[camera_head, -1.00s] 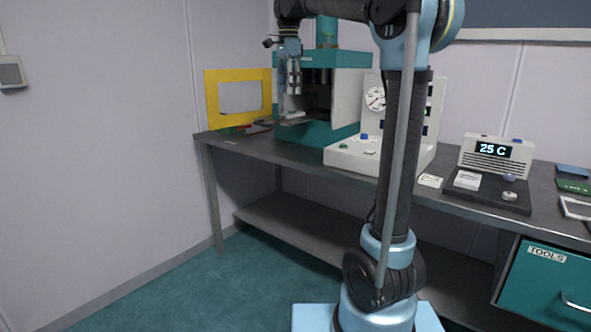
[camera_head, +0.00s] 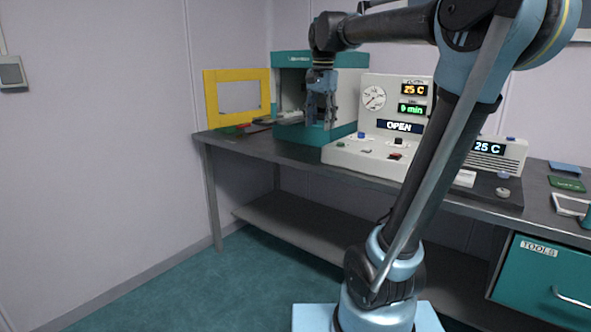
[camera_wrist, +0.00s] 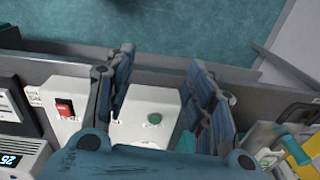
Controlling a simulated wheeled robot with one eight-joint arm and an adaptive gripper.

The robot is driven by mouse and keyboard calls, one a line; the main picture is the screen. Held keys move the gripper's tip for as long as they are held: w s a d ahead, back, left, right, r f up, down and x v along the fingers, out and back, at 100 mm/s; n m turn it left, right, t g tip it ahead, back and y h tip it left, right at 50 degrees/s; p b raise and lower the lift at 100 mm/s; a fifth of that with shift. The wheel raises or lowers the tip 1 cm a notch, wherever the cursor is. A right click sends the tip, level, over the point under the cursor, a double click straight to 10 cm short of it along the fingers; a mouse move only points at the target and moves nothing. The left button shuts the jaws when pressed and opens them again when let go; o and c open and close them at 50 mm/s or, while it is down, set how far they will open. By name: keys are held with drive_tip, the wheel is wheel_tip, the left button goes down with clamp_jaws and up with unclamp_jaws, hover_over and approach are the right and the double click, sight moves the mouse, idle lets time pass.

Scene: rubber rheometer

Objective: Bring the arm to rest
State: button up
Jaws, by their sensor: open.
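My gripper (camera_head: 321,108) is open and points down in front of the teal rheometer (camera_head: 291,98), above the table edge area. It also shows in the wrist view (camera_wrist: 165,95), with two blue-grey fingers spread apart and nothing between them. Below and beyond the fingers lies the white control console, with a green button (camera_wrist: 154,118) and a red switch (camera_wrist: 64,108). The arm rises from its light blue base and bends over toward the left. Part of the rheometer is hidden behind my gripper.
The white console (camera_head: 350,155) stands on the dark table (camera_head: 275,147), its display reading OPEN. A yellow frame (camera_head: 211,100) stands at the left end. A 25 C unit (camera_head: 497,158) and small items sit at the right. A teal TOOLS drawer (camera_head: 540,275) hangs below. Open floor lies at the left.

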drive_tip(key=s+d+f+n, duration=0.2)
drive_tip(key=s+d+f, duration=0.1)
drive_tip(key=s+f, duration=0.4)
drive_tip(key=s+d+f+n+t, duration=0.1)
drive_tip(key=s+d+f+n, duration=0.2)
drive_tip(key=s+f, duration=0.4)
drive_tip(key=s+d+f+n, duration=0.3)
drive_tip(key=s+d+f, duration=0.2)
drive_tip(key=f, duration=1.2)
drive_tip(key=s, duration=0.3)
drive_tip(key=shift+w+f, duration=0.15)
drive_tip(key=shift+w, duration=0.3)
